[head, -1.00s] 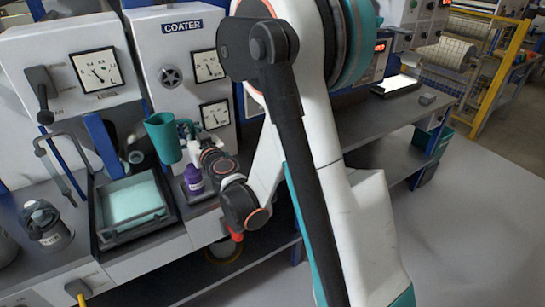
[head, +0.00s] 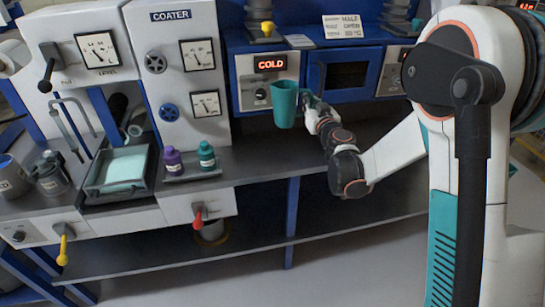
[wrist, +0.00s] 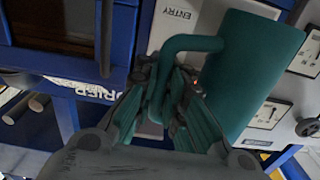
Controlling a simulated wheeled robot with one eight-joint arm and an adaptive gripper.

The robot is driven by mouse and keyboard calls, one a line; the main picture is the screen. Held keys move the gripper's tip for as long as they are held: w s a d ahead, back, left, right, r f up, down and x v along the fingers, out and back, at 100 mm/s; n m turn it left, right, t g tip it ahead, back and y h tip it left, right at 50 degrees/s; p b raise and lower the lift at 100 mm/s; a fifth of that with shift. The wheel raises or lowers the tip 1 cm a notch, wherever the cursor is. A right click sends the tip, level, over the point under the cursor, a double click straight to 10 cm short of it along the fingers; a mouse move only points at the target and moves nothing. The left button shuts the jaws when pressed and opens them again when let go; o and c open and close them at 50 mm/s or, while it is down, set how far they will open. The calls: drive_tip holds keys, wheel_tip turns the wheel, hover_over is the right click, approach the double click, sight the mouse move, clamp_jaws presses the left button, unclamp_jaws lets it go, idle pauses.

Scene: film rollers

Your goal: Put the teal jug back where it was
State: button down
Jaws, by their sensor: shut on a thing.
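The teal jug (head: 284,104) is held up in front of the blue unit with the red COLD display, above the grey counter (head: 262,150). It looks upright in the head view. My gripper (head: 309,99) is at the jug's right side, on its handle. In the wrist view the jug (wrist: 262,70) fills the upper right, and my gripper (wrist: 172,95) has its fingers closed around the handle (wrist: 192,43). The jug's inside is hidden.
A tray of pale liquid (head: 122,170) sits on the counter at left. A purple bottle (head: 173,160) and a teal bottle (head: 207,155) stand on a small tray beside it. Dark containers (head: 52,172) stand further left. The counter below the jug is clear.

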drive_tip(key=w+a+r+n+g+y, duration=0.1)
drive_tip(key=w+a+n+y, duration=0.2)
drive_tip(key=a, duration=0.5)
drive_tip(key=shift+m, duration=0.4)
drive_tip(key=shift+w+f+b, duration=0.2)
drive_tip(key=shift+f+b, duration=0.9)
drive_tip(key=shift+f, duration=2.1)
drive_tip(key=shift+w+f+b, duration=0.2)
drive_tip(key=shift+f+b, duration=0.95)
drive_tip(key=shift+f, duration=2.1)
drive_tip(key=shift+w+f+b, duration=0.2)
drive_tip(key=shift+f+b, duration=0.9)
drive_tip(key=shift+f, duration=2.1)
drive_tip(key=shift+f, duration=0.1)
drive_tip(key=c, duration=1.7)
unclamp_jaws()
drive_tip(key=shift+o, duration=0.2)
